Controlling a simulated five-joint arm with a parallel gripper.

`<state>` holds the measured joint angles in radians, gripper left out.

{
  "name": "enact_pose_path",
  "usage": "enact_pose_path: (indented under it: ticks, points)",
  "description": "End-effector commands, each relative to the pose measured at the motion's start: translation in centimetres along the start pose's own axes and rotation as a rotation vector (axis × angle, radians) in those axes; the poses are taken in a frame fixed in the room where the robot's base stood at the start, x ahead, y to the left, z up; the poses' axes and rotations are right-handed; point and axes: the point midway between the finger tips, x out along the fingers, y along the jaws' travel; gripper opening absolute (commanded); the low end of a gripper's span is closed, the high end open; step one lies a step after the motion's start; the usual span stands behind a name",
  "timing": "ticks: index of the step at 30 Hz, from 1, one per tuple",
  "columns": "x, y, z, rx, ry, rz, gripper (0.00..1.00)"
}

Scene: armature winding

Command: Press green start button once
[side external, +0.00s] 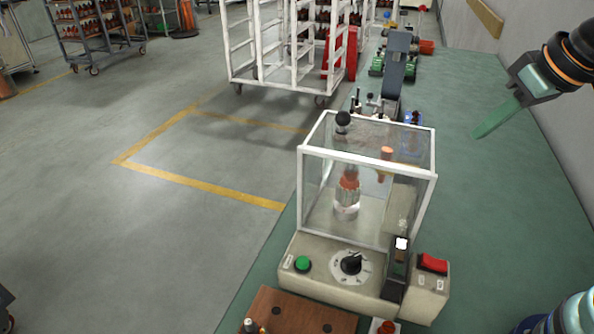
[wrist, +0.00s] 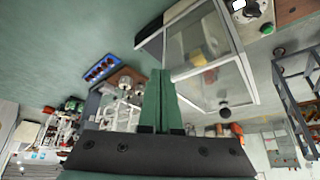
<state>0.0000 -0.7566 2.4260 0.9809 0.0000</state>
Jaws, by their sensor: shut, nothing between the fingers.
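The green start button (side external: 303,263) is a round cap on the left front of the beige winding machine (side external: 330,285), left of a black dial (side external: 351,262). In the wrist view the green button (wrist: 279,51) shows small at the upper right, beside the machine. My gripper (side external: 478,135) has green fingers and hangs above the bench, right of the machine and well apart from the button. In the wrist view its fingers (wrist: 161,73) are together, with nothing between them.
A white-framed clear guard box (side external: 368,150) with a black knob stands on the machine, between my gripper and the button side. A red switch (side external: 433,262) sits at its right. A brown block (side external: 300,312) lies in front. The green bench (side external: 510,220) is clear on the right.

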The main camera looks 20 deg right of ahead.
Motion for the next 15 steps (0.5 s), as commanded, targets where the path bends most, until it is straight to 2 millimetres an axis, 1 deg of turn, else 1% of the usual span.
enact_pose_path:
  ticks: [3, 4, 11, 14, 15]
  points:
    - [-2.4, 0.0, -1.4, 0.0, 0.006, 0.0, 0.0]
    - [-2.7, -0.3, -1.7, -0.009, -0.002, -0.004, 0.0]
    - [-2.6, -4.3, -4.0, -0.141, -0.089, -0.061, 0.0]
    - [-2.6, -6.6, -5.0, -0.209, -0.132, -0.086, 0.0]
    - [-2.5, -7.7, -5.5, -0.239, -0.149, -0.097, 0.0]
